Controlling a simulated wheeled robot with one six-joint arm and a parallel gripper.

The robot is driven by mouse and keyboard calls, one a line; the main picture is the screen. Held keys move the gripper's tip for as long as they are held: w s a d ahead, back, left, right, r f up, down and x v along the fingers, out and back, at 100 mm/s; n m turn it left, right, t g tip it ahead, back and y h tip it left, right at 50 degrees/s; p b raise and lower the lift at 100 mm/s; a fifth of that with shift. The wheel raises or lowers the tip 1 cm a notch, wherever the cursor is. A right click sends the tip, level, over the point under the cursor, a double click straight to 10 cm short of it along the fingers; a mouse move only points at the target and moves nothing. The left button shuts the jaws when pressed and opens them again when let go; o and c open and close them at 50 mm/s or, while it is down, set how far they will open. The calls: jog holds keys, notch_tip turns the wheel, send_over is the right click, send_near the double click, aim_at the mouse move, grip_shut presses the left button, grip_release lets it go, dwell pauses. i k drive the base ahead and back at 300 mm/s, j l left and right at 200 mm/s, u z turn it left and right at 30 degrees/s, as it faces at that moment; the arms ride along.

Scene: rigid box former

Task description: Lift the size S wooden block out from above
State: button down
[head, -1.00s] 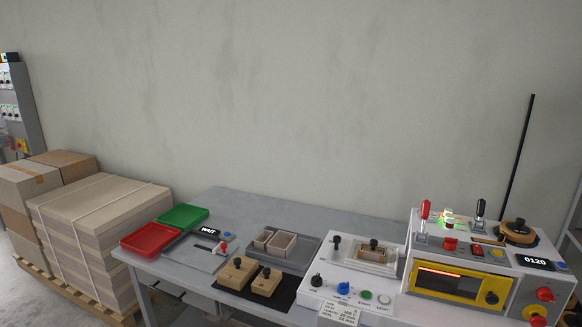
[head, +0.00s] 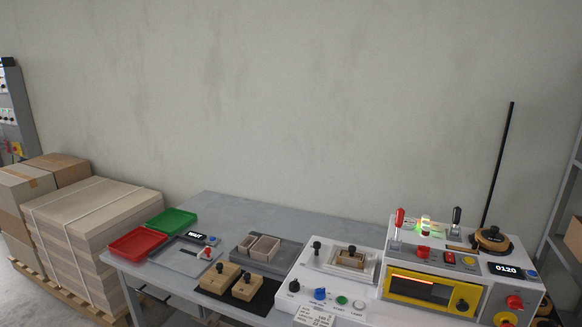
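A wooden block with a black knob (head: 351,251) stands upright inside a small open box (head: 341,258) on the white machine (head: 318,274). The box walls hide most of that block. Two more wooden blocks with black knobs, a left one (head: 216,279) and a right one (head: 244,290), stand side by side on a black mat (head: 263,303). Size marks are too small to read, so I cannot tell from lettering which block is size S. My gripper is not in view.
Two small open boxes (head: 264,246) sit in a grey tray (head: 287,256) behind the mat. A red tray (head: 138,243), a green tray (head: 171,221) and a WAIT display (head: 195,236) are at left. A machine with levers (head: 443,266) stands at right. The table's back is clear.

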aim_at(352, 249)
jog(key=i+j, duration=0.15)
jog(key=i, duration=0.35)
jog(key=i+j, duration=0.1)
jog(key=i, duration=0.4)
